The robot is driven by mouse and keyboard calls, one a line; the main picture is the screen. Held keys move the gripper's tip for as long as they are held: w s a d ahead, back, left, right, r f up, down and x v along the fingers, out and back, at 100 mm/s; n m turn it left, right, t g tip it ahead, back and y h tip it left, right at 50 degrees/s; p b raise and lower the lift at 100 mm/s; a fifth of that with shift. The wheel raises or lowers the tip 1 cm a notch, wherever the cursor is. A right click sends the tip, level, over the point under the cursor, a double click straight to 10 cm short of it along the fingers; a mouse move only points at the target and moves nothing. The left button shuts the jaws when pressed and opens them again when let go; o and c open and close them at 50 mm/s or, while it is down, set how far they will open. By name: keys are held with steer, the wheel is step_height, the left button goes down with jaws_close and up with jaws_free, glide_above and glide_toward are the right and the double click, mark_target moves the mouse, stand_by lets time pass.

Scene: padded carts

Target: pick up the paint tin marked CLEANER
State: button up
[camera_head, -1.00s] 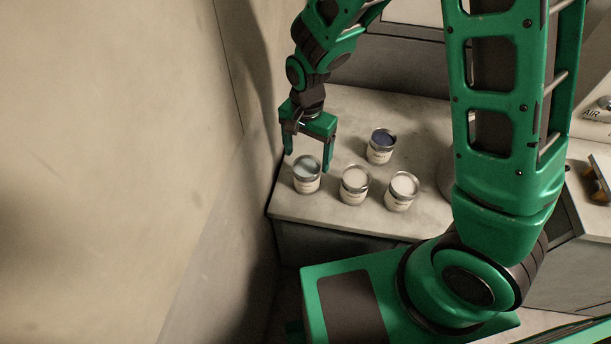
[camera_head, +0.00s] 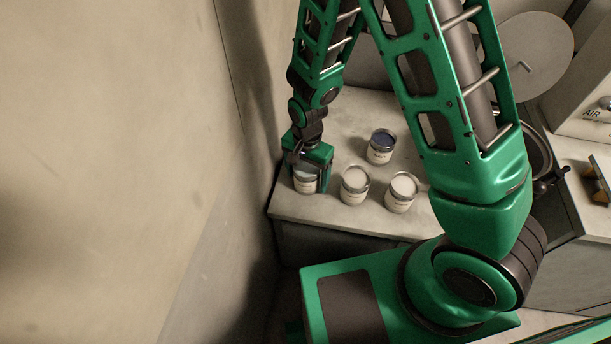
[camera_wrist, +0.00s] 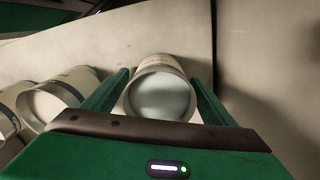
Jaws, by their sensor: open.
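Several open paint tins stand on the cart top. The leftmost tin (camera_head: 305,184), with pale blue-grey paint, has my gripper (camera_head: 309,184) over it. In the wrist view this tin (camera_wrist: 161,97) stands between the two open fingers (camera_wrist: 160,90), with a narrow gap on each side. Two tins with pale paint, a middle tin (camera_head: 354,186) and a right tin (camera_head: 401,192), stand to its right. A tin with dark blue paint (camera_head: 381,147) stands behind them. The labels are too small to read, so I cannot tell which is marked CLEANER.
A wall (camera_head: 150,150) rises close to the left of the cart top (camera_head: 335,215). The neighbouring tins (camera_wrist: 60,95) are close on one side of my gripper. A second surface with a box marked AIR (camera_head: 590,120) is at the right.

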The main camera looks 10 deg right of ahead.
steer(key=c, duration=1.5)
steer(key=shift+c, duration=0.2)
